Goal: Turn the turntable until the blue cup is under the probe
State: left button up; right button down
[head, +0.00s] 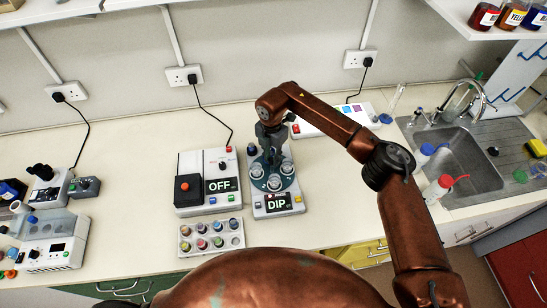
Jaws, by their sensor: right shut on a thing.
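The turntable (265,188) is a dark teal disc on a white unit marked DIP (277,203), on the bench at the picture's middle. Several pale round cups stand on it; three show at its near side, including a front cup (274,183). I cannot tell which cup is blue. My right gripper (270,150) reaches down over the far part of the turntable and is shut at it; the exact spot it grips is hidden. The probe is not clear to see behind the gripper. My left gripper is out of view.
A white box marked OFF (208,168) with a red button stands close left of the unit. A rack of coloured vials (211,235) lies in front. A white strip device (335,119) is behind right. The sink (465,160) is farther right.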

jog(key=shift+f, duration=0.15)
jog(key=c, duration=1.7)
grip_release()
notch_tip(320, 180, up, 12)
jog(key=shift+r, duration=0.1)
jog(key=shift+r, duration=0.1)
